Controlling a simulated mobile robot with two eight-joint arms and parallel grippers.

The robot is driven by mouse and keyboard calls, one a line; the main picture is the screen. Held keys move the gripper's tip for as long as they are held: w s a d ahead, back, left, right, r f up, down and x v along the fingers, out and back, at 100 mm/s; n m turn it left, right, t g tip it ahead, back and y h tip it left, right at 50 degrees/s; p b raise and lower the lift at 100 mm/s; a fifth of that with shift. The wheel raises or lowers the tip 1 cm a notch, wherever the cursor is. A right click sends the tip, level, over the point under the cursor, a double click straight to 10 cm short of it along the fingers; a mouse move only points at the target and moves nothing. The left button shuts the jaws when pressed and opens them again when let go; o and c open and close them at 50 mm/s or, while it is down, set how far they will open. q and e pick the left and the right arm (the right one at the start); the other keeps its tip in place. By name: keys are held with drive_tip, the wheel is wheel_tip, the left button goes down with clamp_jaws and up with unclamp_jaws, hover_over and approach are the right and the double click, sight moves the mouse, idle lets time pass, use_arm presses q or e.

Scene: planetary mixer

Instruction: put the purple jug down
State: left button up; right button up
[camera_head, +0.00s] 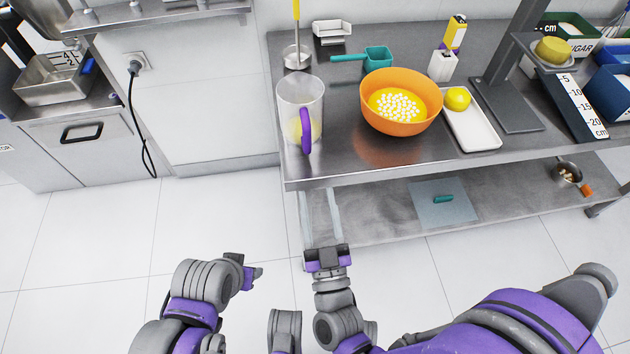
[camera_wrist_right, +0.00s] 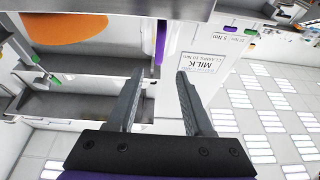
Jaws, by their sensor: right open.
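The purple jug (camera_head: 291,98) is a clear jug with a purple handle and pale yellow contents low inside. It stands upright on the steel table near its left front corner, handle towards me. My right gripper (camera_head: 320,200) is open and empty, in front of the table edge and apart from the jug. In the right wrist view its two fingers (camera_wrist_right: 157,88) are spread with nothing between them, and the purple handle (camera_wrist_right: 160,42) shows beyond them. My left gripper (camera_head: 254,273) is low over the floor, away from the table; its jaws are not clear.
On the steel table (camera_head: 350,172), an orange bowl (camera_head: 400,118) with white pieces stands right of the jug. A teal scoop (camera_head: 376,58) and a white tray (camera_head: 480,133) with a lemon are near it. A lower shelf (camera_head: 370,222) runs underneath.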

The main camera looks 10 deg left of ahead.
drive_tip(key=shift+s+d+f, duration=0.1)
drive_tip(key=shift+s, duration=0.2)
drive_tip(key=w+f+g, duration=0.1)
drive_tip(key=w+d+f+n+g, duration=0.1)
drive_tip(key=f+g, duration=0.1)
drive_tip(key=w+d+f+g, duration=0.1)
drive_tip(key=g, duration=0.1)
drive_tip(key=shift+w+d+f, duration=0.2)
drive_tip(key=shift+w+f, duration=0.2)
drive_tip(key=s+d+f+m+g+h, duration=0.2)
drive_tip(key=s+d+g, duration=0.4)
drive_tip(key=d, duration=0.3)
drive_tip(key=s+d+f+m+g+h, duration=0.2)
drive_tip(key=s+d+f+g+h, duration=0.2)
drive_tip(key=s+d, duration=0.4)
wheel_tip(320, 180, down, 3)
drive_tip(key=shift+d+r+g, duration=0.2)
drive_tip(key=shift+d+g, duration=0.65)
drive_tip(key=shift+g, duration=0.05)
